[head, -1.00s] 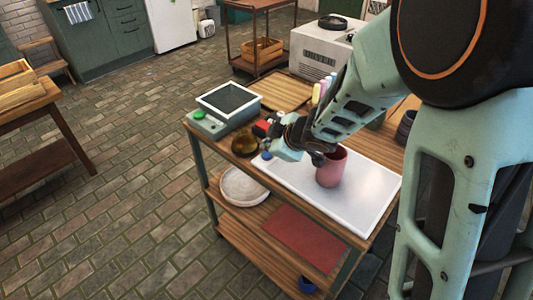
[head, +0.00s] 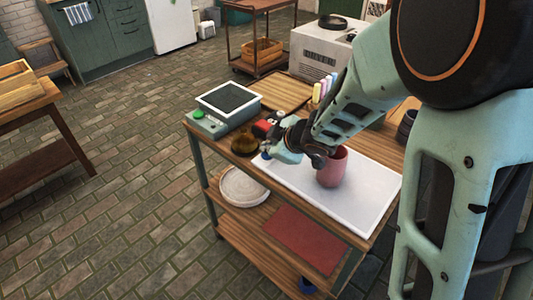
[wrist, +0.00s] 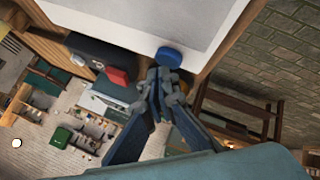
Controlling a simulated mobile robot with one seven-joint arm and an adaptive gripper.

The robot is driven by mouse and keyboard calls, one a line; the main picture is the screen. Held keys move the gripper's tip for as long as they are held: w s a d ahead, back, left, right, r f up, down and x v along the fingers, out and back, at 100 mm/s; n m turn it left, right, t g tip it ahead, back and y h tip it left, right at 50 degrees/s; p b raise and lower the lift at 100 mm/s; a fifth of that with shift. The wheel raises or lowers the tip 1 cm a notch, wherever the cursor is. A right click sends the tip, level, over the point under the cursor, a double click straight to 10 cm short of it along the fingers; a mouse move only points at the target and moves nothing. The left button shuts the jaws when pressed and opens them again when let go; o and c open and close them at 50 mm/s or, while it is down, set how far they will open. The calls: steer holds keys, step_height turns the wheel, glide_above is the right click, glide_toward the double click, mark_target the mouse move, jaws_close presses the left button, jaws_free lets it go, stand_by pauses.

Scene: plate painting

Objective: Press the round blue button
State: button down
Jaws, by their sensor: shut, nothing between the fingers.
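The round blue button (wrist: 169,57) shows in the wrist view at the corner of a white surface, just past my fingertips. In the head view the blue button (head: 266,156) is partly hidden beside my gripper, near the left corner of the white board (head: 345,208). My gripper (wrist: 160,80) is shut and empty, with its fingertips close to the button; I cannot tell whether they touch it. In the head view my gripper (head: 268,147) is over the cart's left part.
A pink cup (head: 331,168) stands on the board close to my wrist. A wooden board (head: 283,93) lies behind.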

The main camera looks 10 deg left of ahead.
steer(key=shift+f+b, duration=0.3)
steer(key=shift+f, duration=0.15)
steer(key=shift+r, duration=0.1)
steer(key=shift+r+p, duration=0.85)
steer(key=shift+p, duration=0.15)
step_height(320, 180, up, 6)
steer(key=p, duration=0.6)
stand_by(0.3)
